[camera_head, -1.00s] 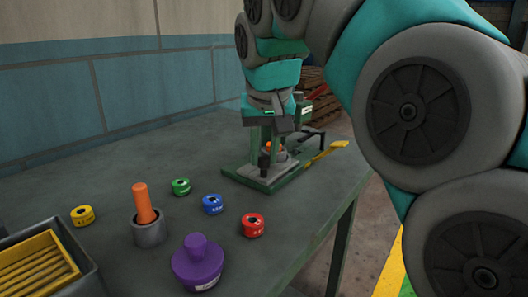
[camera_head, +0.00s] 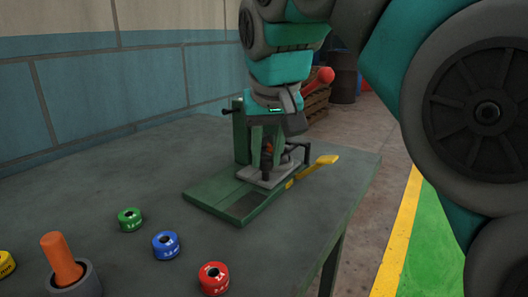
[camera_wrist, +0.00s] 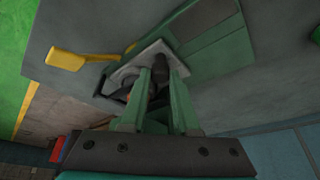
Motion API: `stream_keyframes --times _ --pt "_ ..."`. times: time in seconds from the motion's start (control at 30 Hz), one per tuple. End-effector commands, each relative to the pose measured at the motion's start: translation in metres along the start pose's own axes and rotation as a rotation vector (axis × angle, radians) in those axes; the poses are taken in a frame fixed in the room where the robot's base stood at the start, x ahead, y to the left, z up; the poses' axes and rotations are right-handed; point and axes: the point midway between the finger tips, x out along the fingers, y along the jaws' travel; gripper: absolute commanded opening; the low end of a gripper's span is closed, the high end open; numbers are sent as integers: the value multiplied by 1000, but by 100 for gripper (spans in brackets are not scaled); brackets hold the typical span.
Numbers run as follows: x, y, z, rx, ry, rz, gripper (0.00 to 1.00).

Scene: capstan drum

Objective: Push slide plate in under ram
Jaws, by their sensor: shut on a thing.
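The slide plate (camera_head: 262,181) is a light grey plate on the green base (camera_head: 203,205) of the press. It sits toward the back of the base, at the foot of the green press frame (camera_head: 240,135). My gripper (camera_head: 266,168) points down over the plate, with its green fingers on a dark upright post there. In the wrist view the fingers (camera_wrist: 162,72) reach the grey plate (camera_wrist: 150,52) and look shut on the post, which they mostly cover. An orange piece shows partly behind the fingers. The ram is hidden by my arm.
A yellow handle (camera_head: 325,160) juts out right of the base. The front part of the base's track (camera_head: 243,206) is empty. Green (camera_head: 130,219), blue (camera_head: 165,245) and red (camera_head: 214,278) rings and an orange peg (camera_head: 61,257) in a grey cup stand in front.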

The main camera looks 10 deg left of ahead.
Motion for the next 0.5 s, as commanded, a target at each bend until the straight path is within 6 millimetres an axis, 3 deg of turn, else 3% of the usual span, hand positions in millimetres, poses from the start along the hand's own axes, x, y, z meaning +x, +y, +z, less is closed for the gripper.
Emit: stream_keyframes --times 0.27,0.3,0.5 --pt "0 3 -3 3 9 4 0" --pt "0 4 -3 4 10 4 30" --pt "0 3 -2 3 8 4 52"
